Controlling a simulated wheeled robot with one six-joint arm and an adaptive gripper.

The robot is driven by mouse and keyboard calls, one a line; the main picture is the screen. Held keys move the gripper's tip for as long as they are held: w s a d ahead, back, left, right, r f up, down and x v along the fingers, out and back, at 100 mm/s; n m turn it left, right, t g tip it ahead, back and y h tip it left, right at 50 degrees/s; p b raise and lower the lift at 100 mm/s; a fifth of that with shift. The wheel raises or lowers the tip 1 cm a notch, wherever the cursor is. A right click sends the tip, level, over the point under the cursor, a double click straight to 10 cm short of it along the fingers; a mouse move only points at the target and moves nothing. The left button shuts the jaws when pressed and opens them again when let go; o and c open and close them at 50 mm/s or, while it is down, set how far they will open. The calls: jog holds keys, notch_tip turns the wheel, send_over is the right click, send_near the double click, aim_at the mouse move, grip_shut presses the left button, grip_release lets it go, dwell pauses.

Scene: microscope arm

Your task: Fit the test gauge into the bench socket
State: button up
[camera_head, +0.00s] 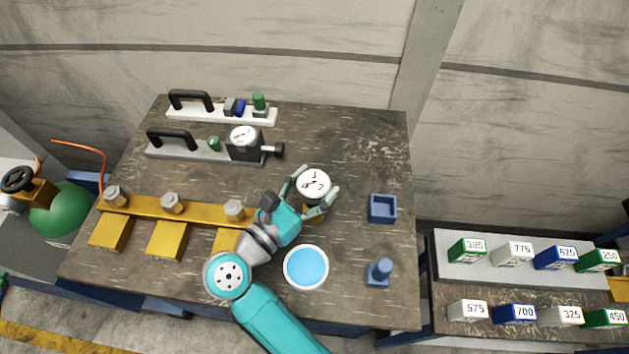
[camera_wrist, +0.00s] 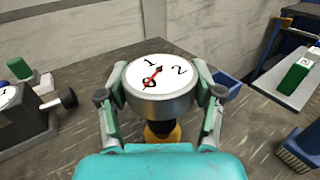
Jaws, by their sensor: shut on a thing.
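The gauge has a round white dial (camera_head: 313,183) with black numerals, a red pointer and a grey metal rim. My gripper (camera_head: 318,185) is shut on it, one finger on each side of the rim, over the middle right of the table. In the wrist view the dial (camera_wrist: 150,80) faces up, between the fingers (camera_wrist: 160,92). A dark and orange-yellow piece (camera_wrist: 162,132) shows directly below the gauge. I cannot tell whether it is the gauge's stem or the bench socket, nor whether the gauge is seated; my gripper and the gauge hide the contact.
A second gauge (camera_head: 243,135) sits on a grey handled plate behind. A yellow rail (camera_head: 150,208) with several hex fittings runs left of my gripper. A blue square tray (camera_head: 382,209), a blue peg (camera_head: 380,271) and a blue-filled white dish (camera_head: 306,267) stand nearby. The table's back right is clear.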

jog(key=shift+f, duration=1)
jog(key=o, duration=1.3)
jog(key=shift+v, duration=3.75)
jog(key=shift+d, duration=0.1)
